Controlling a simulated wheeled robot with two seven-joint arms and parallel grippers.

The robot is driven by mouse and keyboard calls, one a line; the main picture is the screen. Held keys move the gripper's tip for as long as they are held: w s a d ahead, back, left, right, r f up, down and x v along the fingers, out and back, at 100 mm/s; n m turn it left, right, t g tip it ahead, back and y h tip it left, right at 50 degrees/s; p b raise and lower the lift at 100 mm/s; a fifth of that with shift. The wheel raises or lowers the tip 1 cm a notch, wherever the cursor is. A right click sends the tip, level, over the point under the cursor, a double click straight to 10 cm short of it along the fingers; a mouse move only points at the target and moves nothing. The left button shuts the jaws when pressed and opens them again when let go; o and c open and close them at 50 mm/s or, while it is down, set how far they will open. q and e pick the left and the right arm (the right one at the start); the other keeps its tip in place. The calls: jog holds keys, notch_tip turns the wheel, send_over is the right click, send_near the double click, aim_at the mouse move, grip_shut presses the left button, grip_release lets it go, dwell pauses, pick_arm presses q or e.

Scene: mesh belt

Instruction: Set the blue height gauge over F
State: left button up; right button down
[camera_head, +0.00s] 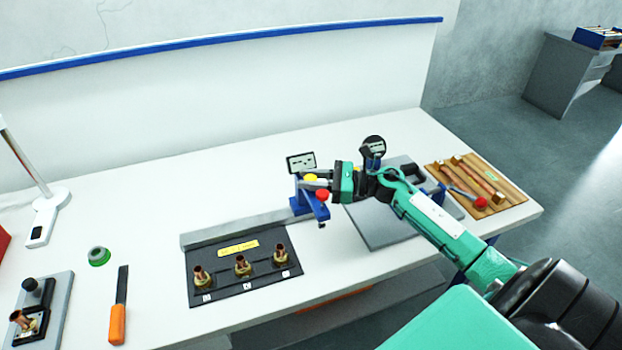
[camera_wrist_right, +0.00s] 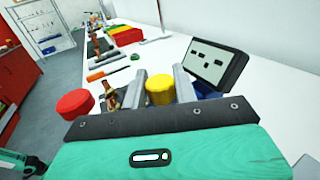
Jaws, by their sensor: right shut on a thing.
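The blue height gauge (camera_head: 317,207) has a display (camera_head: 301,162), a yellow knob and a red knob (camera_head: 322,195). It is by the right end of the grey rail behind the black plate (camera_head: 240,294); I cannot tell whether it touches the table. My right gripper (camera_head: 318,182) is shut on the gauge at its yellow knob, which shows between the fingers in the right wrist view (camera_wrist_right: 159,90). Three brass fittings stand in a row on the plate: left (camera_head: 201,276), middle (camera_head: 242,265), right (camera_head: 280,254). Their small labels are too blurred to read. My left gripper is not in view.
A grey slab (camera_head: 375,226) lies under my right arm, and a wooden tray (camera_head: 510,190) with tools is at the right. An orange-handled tool (camera_head: 118,322), a green ring (camera_head: 98,256) and a grey fixture (camera_head: 52,300) are at the left. The table behind the rail is clear.

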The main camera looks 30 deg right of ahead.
aim_at(326, 195)
jog(key=w+a+b, duration=0.1)
jog(key=w+a, duration=0.1)
jog(key=a, duration=0.8)
jog(key=shift+w+a+b, duration=0.25)
jog(key=shift+a+b, duration=0.05)
jog(key=shift+b, duration=0.1)
jog(key=c, duration=1.1)
grip_release()
jog(key=shift+d, duration=0.1)
jog(key=b+v, duration=0.6)
jog(key=v, duration=0.6)
jog(key=shift+s+d+f, duration=0.15)
jog(key=shift+s+d, duration=0.4)
jog(key=shift+d, duration=0.05)
